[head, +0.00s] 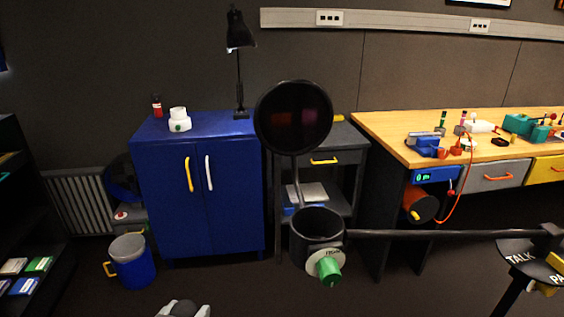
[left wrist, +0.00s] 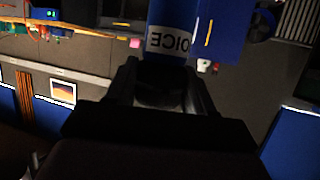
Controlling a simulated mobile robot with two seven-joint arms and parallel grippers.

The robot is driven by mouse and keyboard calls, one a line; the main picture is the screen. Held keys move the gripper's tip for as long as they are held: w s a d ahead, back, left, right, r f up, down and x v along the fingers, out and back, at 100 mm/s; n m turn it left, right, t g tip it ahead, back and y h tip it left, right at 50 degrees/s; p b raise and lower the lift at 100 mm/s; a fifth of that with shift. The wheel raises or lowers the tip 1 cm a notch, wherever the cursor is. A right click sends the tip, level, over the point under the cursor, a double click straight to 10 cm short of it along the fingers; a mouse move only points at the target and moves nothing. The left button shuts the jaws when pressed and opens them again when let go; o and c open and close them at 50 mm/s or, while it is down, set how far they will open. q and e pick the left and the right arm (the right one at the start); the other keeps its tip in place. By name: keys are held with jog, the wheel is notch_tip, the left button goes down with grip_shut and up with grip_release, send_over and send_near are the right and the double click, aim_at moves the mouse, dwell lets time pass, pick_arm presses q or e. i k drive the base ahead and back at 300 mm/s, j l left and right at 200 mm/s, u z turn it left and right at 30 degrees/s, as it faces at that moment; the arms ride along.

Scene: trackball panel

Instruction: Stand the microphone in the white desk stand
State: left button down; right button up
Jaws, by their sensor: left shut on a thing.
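The white desk stand (head: 179,121), with a green dot on its front, stands on the blue cabinet's top. It shows upside down in the left wrist view (left wrist: 203,65). My left gripper (head: 185,308) is only partly in view at the bottom edge, in front of and well below the stand. In the left wrist view its fingers (left wrist: 162,92) are shut on the microphone (left wrist: 168,40), which seems to have a blue body, a white lettered band and a dark part between the fingers. The head view cuts off most of the microphone. My right gripper is not in view.
A red bottle (head: 157,106) and a black lamp (head: 239,60) share the cabinet top (head: 215,124). A black disc (head: 293,118) and a black cup on a boom (head: 318,235) stand in front, to the right. A blue bin (head: 132,262) is on the floor.

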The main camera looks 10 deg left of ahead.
aim_at(180, 118)
jog(key=i+j, duration=0.15)
jog(key=j, duration=0.25)
jog(key=i+j, duration=0.15)
jog(key=j, duration=0.2)
jog(key=i+j+z, duration=0.1)
jog(key=j, duration=0.3)
jog(key=i+j, duration=0.2)
jog(key=j, duration=0.2)
jog(key=i+j, duration=0.15)
jog(key=j, duration=0.25)
jog(key=i+j, duration=0.3)
jog(key=i+j+z, duration=0.1)
jog(key=i+j, duration=0.15)
jog(key=j, duration=0.25)
jog(key=i+j, duration=0.25)
jog(key=j, duration=0.15)
